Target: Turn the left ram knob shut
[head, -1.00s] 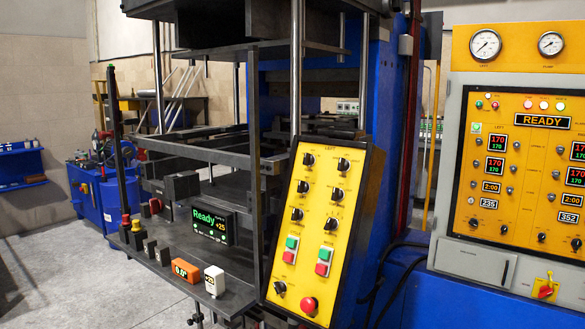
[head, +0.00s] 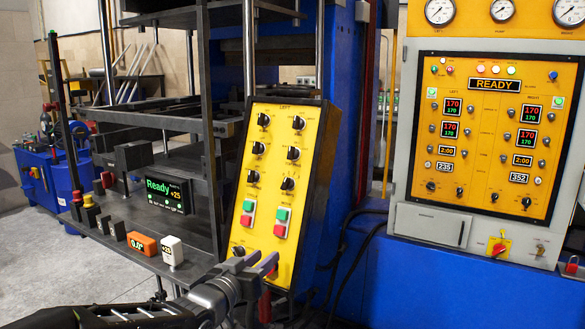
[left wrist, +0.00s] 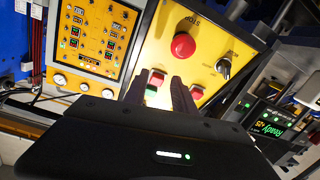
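The yellow panel marked LEFT (head: 273,180) stands tilted on the left side of the press, with several black knobs; their small labels are not legible, so I cannot tell which is the ram knob. One black knob (head: 238,251) is low on the panel, partly behind my left gripper (head: 256,263). In the left wrist view a black knob (left wrist: 223,67) sits beside a red mushroom button (left wrist: 184,45). My left gripper, also in the left wrist view (left wrist: 160,88), points at the lower panel with its fingers apart and nothing visible between them. My right gripper is not in view.
A dark shelf left of the panel carries a Ready display (head: 166,194), an orange box (head: 142,244) and a white box (head: 172,251). A larger yellow control board (head: 494,140) stands right. Black cables hang between the panels.

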